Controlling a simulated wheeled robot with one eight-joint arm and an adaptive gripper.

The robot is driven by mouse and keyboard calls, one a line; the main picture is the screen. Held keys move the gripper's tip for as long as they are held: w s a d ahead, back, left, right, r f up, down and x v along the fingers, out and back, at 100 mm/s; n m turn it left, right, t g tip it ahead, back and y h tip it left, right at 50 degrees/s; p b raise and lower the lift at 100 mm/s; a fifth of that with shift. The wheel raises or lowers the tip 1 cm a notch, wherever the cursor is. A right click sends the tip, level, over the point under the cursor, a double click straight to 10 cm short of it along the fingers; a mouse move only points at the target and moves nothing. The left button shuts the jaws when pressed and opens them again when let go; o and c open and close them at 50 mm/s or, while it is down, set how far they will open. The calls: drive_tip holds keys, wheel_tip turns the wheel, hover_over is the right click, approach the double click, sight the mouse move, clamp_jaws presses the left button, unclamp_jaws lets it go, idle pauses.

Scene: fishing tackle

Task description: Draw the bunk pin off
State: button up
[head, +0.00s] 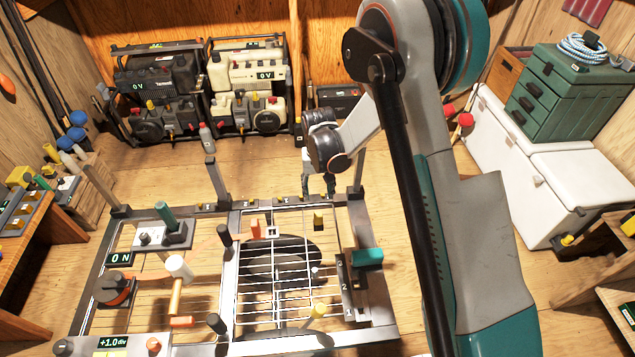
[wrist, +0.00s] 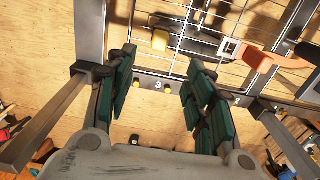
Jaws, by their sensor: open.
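No part is labelled as the bunk pin, and I cannot tell which peg it is. A yellow peg (head: 318,218) stands at the back of the wire grid (head: 262,285). The yellow peg also shows in the wrist view (wrist: 160,40), just beyond and between my fingertips. My gripper (wrist: 160,62) is open, its two teal-padded fingers apart with nothing between them. In the head view my gripper (head: 318,182) is small and dark, behind the frame's back rail. An orange handle (head: 255,228) with a white square bracket is left of the yellow peg; it shows in the wrist view (wrist: 275,62).
The metal frame (head: 80,285) has upright posts at its corners. A green handle (head: 368,257), a black-capped peg (head: 224,235) and a white-headed mallet shape (head: 180,268) stand on it. My arm hides much of the right side. Wooden floor lies behind the frame.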

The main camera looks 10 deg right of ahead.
sight(318, 214)
wheel_tip(318, 214, down, 14)
drive_tip(key=b, duration=0.5)
drive_tip(key=shift+r, duration=0.2)
drive_tip(key=shift+c, duration=0.5)
drive_tip(key=c, duration=1)
